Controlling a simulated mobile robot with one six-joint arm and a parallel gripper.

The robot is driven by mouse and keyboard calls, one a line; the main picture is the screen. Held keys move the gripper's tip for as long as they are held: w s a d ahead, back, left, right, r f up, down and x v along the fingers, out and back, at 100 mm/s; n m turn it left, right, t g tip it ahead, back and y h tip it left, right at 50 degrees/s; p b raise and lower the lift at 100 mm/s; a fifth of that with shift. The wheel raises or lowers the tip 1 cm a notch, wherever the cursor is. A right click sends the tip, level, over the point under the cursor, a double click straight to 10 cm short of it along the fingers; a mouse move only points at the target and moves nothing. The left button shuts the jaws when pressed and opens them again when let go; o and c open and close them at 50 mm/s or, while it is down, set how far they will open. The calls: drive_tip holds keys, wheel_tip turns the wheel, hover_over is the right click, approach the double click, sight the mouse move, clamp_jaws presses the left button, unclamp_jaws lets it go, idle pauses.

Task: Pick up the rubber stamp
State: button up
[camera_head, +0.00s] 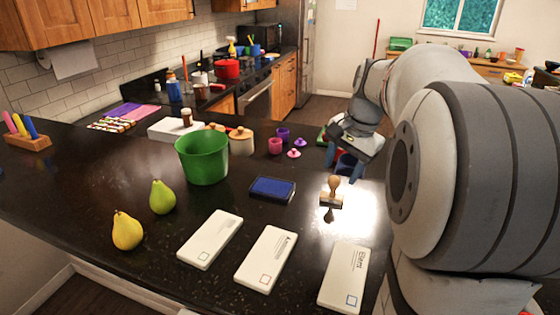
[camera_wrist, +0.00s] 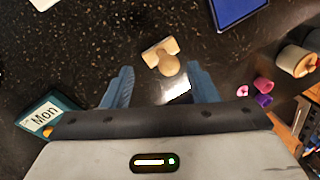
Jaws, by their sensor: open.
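The rubber stamp (camera_head: 333,191) has a rounded wooden handle and a flat wooden base. It stands upright on the dark, glossy counter, right of the blue ink pad (camera_head: 272,189). My gripper (camera_head: 343,169) is open just behind and above the stamp in the head view. In the wrist view, the stamp (camera_wrist: 162,57) lies just beyond my open gripper (camera_wrist: 162,80), roughly centred between its blue fingers, with the handle knob towards me. Nothing is between the fingers except the counter and a bright reflection. The ink pad also shows at the top of the wrist view (camera_wrist: 236,8).
Three white envelopes (camera_head: 266,259) lie along the near counter edge. A green bucket (camera_head: 203,157), two pears (camera_head: 162,197), and small pink and purple cups (camera_head: 275,146) stand to the left. A box marked "Mon" (camera_wrist: 47,118) shows in the wrist view.

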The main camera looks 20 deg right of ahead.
sight(336, 177)
drive_tip(key=shift+w+d+f+m, duration=0.1)
drive_tip(key=shift+w+d+m, duration=0.2)
drive_tip(key=shift+w+d, duration=0.35)
drive_tip(key=shift+w+f, duration=0.2)
drive_tip(key=shift+w, duration=0.1)
drive_tip(key=p+x, duration=0.1)
drive_tip(key=x, duration=0.6)
drive_tip(key=shift+w+a, duration=0.1)
drive_tip(key=shift+a, duration=0.05)
drive_tip(key=c, duration=1)
